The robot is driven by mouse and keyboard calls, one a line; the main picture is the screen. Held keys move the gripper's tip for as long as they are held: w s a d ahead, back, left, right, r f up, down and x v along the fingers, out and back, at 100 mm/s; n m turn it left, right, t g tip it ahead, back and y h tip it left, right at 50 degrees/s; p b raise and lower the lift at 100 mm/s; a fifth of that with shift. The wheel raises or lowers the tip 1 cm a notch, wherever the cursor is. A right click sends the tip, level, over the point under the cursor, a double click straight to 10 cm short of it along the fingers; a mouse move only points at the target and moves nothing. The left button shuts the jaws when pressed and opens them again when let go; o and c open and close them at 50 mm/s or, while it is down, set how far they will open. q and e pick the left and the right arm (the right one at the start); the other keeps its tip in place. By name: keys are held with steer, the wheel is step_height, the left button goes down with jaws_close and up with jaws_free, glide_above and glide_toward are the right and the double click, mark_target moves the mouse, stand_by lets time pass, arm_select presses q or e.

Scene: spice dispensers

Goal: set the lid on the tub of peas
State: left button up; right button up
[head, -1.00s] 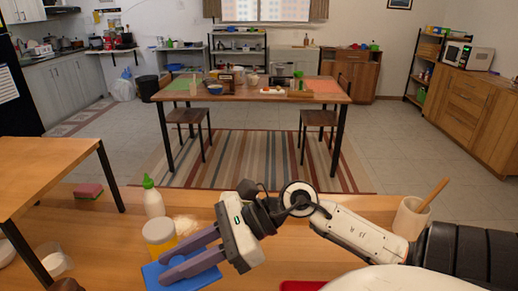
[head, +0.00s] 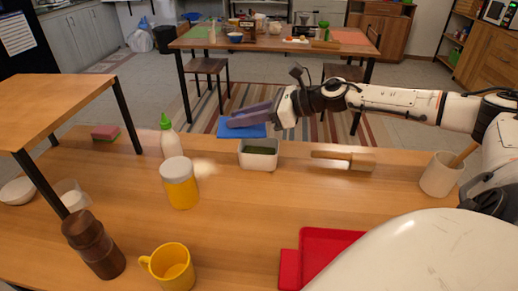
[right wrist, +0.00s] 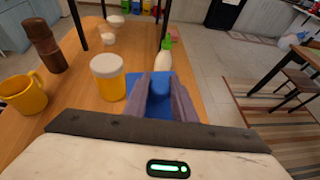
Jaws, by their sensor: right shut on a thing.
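The blue lid (head: 243,130) is a flat plate held by my right gripper (head: 232,121), whose purple fingers are shut on it. In the right wrist view the lid (right wrist: 150,108) shows between and around the fingers. The tub of peas (head: 259,161) is a small white rectangular container with green contents, open at the top. It stands on the wooden table. The lid appears just behind and left of the tub's rim in the head view; its height above the tub is hard to tell. The tub is not visible in the right wrist view. My left gripper is not in view.
A yellow jar with a white cap (head: 180,184) and a green-capped bottle (head: 168,137) stand left of the tub. A yellow mug (head: 172,270), a brown mill (head: 92,245) and a red tray (head: 320,245) are nearer.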

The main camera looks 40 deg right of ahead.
steer(key=shift+m+t+h, duration=0.4)
steer(key=shift+m+h, duration=0.4)
steer(key=shift+h, duration=0.1)
steer(key=d, duration=0.6)
steer(key=shift+w+d+r, duration=0.25)
steer(key=shift+w+r, duration=0.15)
steer(key=shift+c, duration=0.2)
arm_select(q)
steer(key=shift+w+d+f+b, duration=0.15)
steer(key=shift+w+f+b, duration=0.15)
steer(key=shift+b, duration=0.2)
arm_select(e)
step_height(320, 180, down, 10)
steer(key=shift+r, duration=0.15)
steer(key=shift+d, duration=0.1)
steer(key=shift+f+b, duration=0.45)
steer(key=shift+b, duration=0.05)
steer(key=o, duration=1.1)
steer(key=shift+r, duration=0.1)
steer(key=shift+c, duration=0.2)
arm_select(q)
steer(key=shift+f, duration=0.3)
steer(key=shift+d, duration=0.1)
